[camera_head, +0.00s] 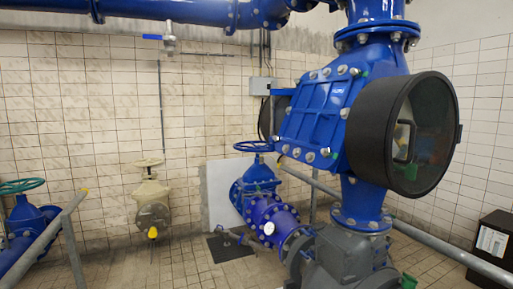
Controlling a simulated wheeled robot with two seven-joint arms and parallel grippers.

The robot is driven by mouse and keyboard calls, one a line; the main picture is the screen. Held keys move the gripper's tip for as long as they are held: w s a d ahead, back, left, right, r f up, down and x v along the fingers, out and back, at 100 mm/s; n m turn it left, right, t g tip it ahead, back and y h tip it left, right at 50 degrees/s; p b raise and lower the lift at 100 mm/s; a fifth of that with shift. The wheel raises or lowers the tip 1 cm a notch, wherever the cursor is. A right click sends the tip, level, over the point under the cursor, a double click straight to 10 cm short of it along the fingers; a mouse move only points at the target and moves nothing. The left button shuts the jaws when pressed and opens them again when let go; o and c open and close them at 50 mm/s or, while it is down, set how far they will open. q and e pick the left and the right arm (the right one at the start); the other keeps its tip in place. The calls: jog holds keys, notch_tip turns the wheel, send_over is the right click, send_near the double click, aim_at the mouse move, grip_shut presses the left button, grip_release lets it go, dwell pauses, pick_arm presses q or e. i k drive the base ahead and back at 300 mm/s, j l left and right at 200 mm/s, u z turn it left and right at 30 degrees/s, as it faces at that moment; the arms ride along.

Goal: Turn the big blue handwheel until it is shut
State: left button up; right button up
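A blue handwheel (253,146) sits level on top of a blue valve (259,175) near the middle of the view, against the back wall. A teal-green handwheel (22,186) tops another blue valve (27,217) at the left edge. Which one is the big blue handwheel is not certain; the middle one is bluer. How far either is turned cannot be told. Neither of my grippers is in view, and nothing of mine touches either wheel.
A large blue bolted valve body (322,114) with a black round cover (368,132) fills the right side. Grey rails (43,238) (453,252) cross the lower left and right. A beige valve (151,195) stands at the back. Tiled floor (180,262) is open at lower centre-left.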

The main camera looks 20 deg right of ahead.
aim_at(259, 147)
jog(key=u, duration=0.15)
jog(key=i, duration=1.2)
jog(key=i+z, duration=0.1)
jog(key=i, duration=1.05)
jog(key=i+l+z, duration=0.1)
jog(key=i+z, duration=0.2)
jog(key=i, duration=0.2)
jog(key=i+z, duration=0.3)
jog(key=i, duration=0.25)
jog(key=i+j+z, duration=0.15)
jog(key=i+z, duration=0.2)
jog(key=i, duration=0.15)
jog(key=i+j+z, duration=0.3)
jog(key=i, duration=0.2)
